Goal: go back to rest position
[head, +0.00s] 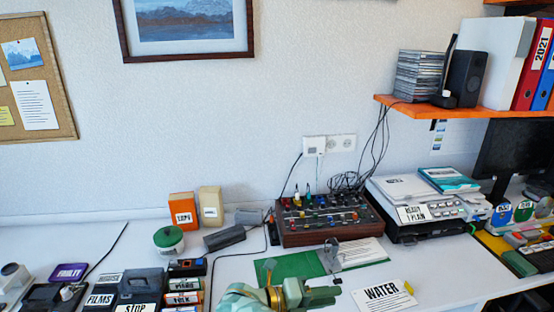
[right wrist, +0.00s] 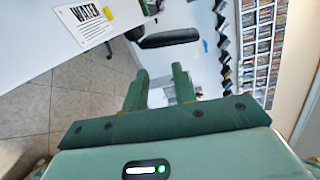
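The task names no object.
A green folder (head: 290,266) and a knobbed mixer box (head: 325,220) lie behind. Labelled cases (head: 138,285) stand left; a printer (head: 425,205) stands right, below an orange shelf (head: 470,112).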

